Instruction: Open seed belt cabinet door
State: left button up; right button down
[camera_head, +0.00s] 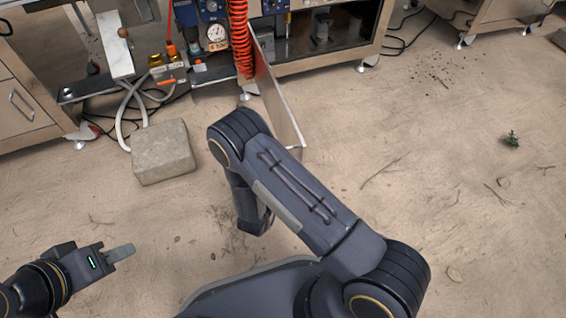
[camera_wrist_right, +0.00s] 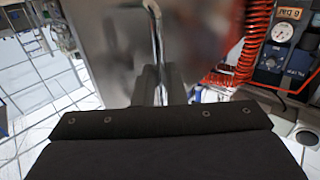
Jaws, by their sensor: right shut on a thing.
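The seed belt cabinet door (camera_head: 276,92) stands swung out from the cabinet (camera_head: 335,58) in the head view, seen nearly edge-on, and the dark interior shows. In the right wrist view the door's grey metal face (camera_wrist_right: 110,50) fills the upper middle, with a shiny bar handle (camera_wrist_right: 156,35). My right gripper (camera_wrist_right: 163,88) is shut on the handle. In the head view my own arm hides this gripper. My left gripper (camera_head: 120,253) is low at the left over the floor, away from the cabinet; its finger gap does not show clearly.
A red coiled hose (camera_head: 240,38) hangs beside the door near a pressure gauge (camera_head: 216,33). A stone block (camera_head: 162,152) lies on the floor left of my right arm. Drawers (camera_head: 22,105) stand at the far left. The floor at the right is mostly clear.

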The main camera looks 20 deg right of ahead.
jog(key=shift+w+a+r, duration=0.15)
jog(key=shift+w+r, duration=0.1)
jog(key=shift+w, duration=0.15)
jog(key=c, duration=1.5)
grip_release()
jog(key=shift+f, duration=0.1)
jog(key=shift+s+f, duration=0.1)
jog(key=p+v, duration=0.2)
jog(key=v, duration=0.5)
jog(key=shift+s+a, duration=0.25)
jog(key=shift+s, duration=0.05)
